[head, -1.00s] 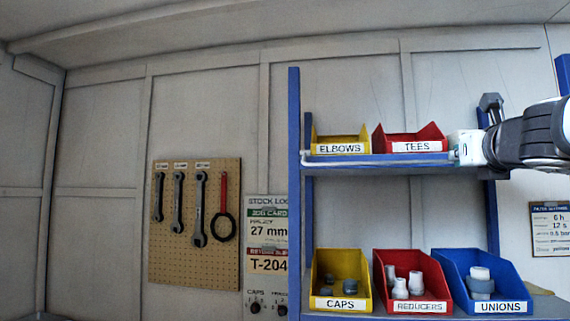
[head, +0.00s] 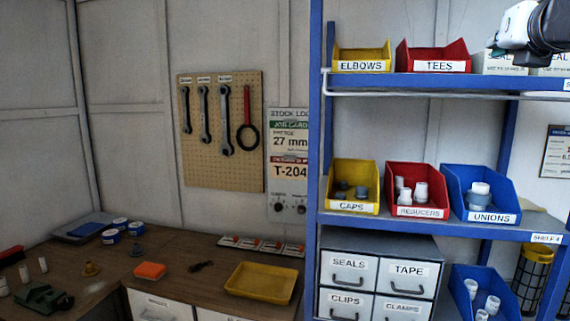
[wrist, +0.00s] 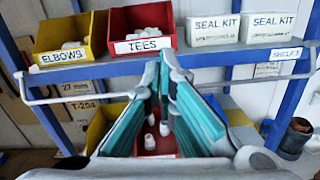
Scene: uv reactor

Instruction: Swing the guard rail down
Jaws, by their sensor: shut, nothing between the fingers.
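The guard rail (head: 440,96) is a thin pale bar along the front of the upper shelf. It runs level just below the shelf's front edge, with its left end bent up to the blue post. In the wrist view the rail (wrist: 75,101) crosses behind my fingers, which hide its middle. My gripper (wrist: 160,66) is shut and empty, its teal fingers pointing toward the shelf front. In the head view my gripper (head: 506,32) is at the upper right, above the rail and in front of the seal kit boxes. I cannot tell whether it touches the rail.
The upper shelf (head: 400,80) holds a yellow elbows bin (head: 362,66), a red tees bin (head: 433,66) and white seal kit boxes (wrist: 213,30). Caps, reducers and unions bins (head: 480,217) stand below. A blue post (head: 315,150) bounds the left. A workbench (head: 200,262) stands left of the rack.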

